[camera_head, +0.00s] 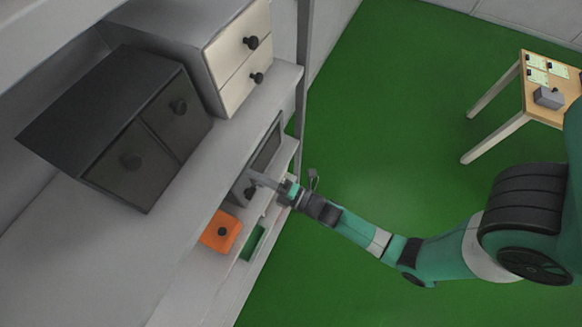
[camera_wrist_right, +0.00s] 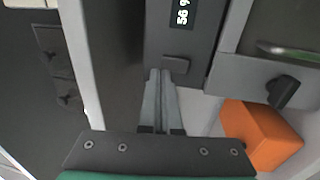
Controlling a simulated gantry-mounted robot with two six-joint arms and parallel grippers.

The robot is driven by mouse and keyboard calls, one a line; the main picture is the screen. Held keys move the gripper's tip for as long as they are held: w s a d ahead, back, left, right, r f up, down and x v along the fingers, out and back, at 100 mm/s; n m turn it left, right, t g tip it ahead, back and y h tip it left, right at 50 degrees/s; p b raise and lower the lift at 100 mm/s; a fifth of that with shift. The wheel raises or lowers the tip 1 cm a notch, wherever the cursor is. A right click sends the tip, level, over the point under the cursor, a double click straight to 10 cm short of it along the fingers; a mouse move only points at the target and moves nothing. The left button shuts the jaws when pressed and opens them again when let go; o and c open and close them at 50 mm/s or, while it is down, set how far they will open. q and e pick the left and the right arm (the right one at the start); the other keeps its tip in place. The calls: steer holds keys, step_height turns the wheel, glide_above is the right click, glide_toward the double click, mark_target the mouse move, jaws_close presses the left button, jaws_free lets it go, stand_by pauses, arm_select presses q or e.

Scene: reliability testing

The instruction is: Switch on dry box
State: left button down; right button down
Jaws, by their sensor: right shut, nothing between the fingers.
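The dry box (camera_head: 264,152) is a grey box with a dark front, standing on the lower shelf of the grey rack in the head view. In the right wrist view its grey panel carries a lit display (camera_wrist_right: 181,12) with digits and a dark rectangular button (camera_wrist_right: 177,64) below it. My right gripper (camera_head: 258,180) is at the front of the dry box. In the wrist view its fingers (camera_wrist_right: 161,74) are shut and empty, with the tips close to the button's lower left edge. I cannot tell whether they touch it. My left gripper is not in view.
An orange box (camera_head: 221,232) with a dark knob and a green box (camera_head: 252,243) sit below. A wooden table (camera_head: 541,99) stands far right; the green floor between is clear.

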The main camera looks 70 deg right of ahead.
steer(key=s+r, duration=0.1)
steer(key=s, duration=0.9)
steer(key=shift+a+r, duration=0.2)
steer(key=shift+a, duration=0.05)
